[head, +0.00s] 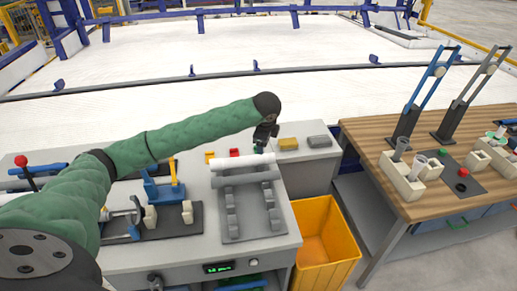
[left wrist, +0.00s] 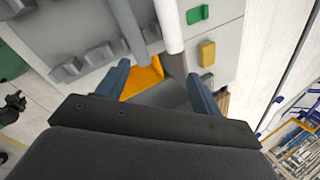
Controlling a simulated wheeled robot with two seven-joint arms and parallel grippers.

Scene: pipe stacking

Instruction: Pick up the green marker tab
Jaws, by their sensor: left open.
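The green marker tab (head: 258,149) lies at the back right of the grey workbench, just below my left gripper (head: 264,138) in the head view; part of it is hidden by the gripper. In the left wrist view the green tab (left wrist: 197,14) shows near the top edge, beyond the fingertips and apart from them. My left gripper (left wrist: 159,70) is open, with nothing held between its fingers. My right gripper is not in view.
A red tab (head: 234,153) and a yellow tab (head: 210,157) lie left of the green one. White pipes (head: 246,163) rest on a grey rack (head: 253,222) in front. A yellow block (head: 289,143) and a grey block (head: 318,141) lie to the right. An orange bin (head: 325,240) stands below.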

